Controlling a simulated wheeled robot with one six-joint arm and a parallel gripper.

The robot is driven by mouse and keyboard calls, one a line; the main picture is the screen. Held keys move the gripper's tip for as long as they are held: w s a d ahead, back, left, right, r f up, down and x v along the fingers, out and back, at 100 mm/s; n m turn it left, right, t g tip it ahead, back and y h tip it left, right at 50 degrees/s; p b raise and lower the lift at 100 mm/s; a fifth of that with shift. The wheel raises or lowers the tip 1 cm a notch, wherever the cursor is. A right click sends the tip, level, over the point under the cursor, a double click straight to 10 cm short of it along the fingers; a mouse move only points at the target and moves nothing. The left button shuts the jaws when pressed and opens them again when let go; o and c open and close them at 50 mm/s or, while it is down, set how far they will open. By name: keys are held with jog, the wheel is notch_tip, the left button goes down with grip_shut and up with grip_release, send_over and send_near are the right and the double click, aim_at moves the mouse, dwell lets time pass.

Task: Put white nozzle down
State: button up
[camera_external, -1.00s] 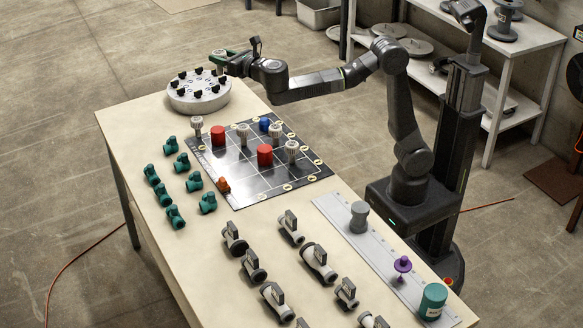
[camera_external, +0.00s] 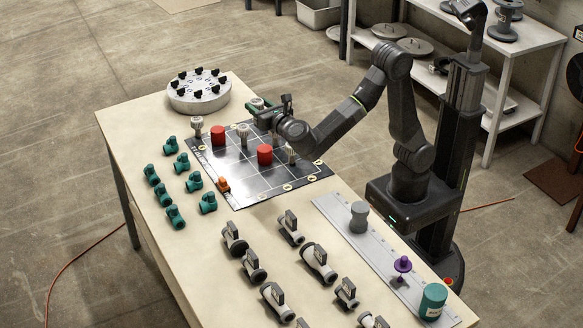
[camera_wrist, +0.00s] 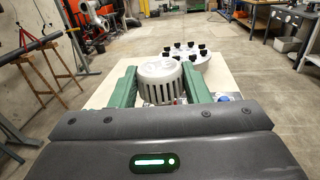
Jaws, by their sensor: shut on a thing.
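My gripper (camera_external: 259,104) has its green fingers shut on a white nozzle. In the wrist view the held white nozzle (camera_wrist: 160,80) stands between the fingers, with a ribbed, slotted body. In the external view the gripper is over the far right part of the black grid board (camera_external: 233,190); the held nozzle is mostly hidden there. Other white nozzles stand at the board's far left corner (camera_external: 197,126), in its middle (camera_external: 243,131) and at its right side (camera_external: 290,156). I cannot tell the gap between the held nozzle and the board.
Two red cylinders (camera_external: 218,135) (camera_external: 265,154) and an orange piece (camera_external: 223,185) stand on the board. A round grey manifold (camera_external: 199,102) with black knobs stands at the table's far end. Teal fittings (camera_external: 174,216) lie left, grey valves (camera_external: 318,262) nearer. Bare table lies between them.

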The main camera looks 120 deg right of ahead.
notch_tip(320, 180, down, 22)
jog(key=shift+f+b, duration=0.15)
jog(key=shift+b, duration=0.55)
jog(key=shift+f, duration=0.2)
jog(key=o, duration=1)
jog(key=shift+c, duration=0.2)
jog(key=shift+r, duration=0.15)
jog(key=a, duration=0.5)
jog(key=s+a, duration=0.1)
jog(key=a, duration=0.1)
jog(key=shift+a, duration=0.25)
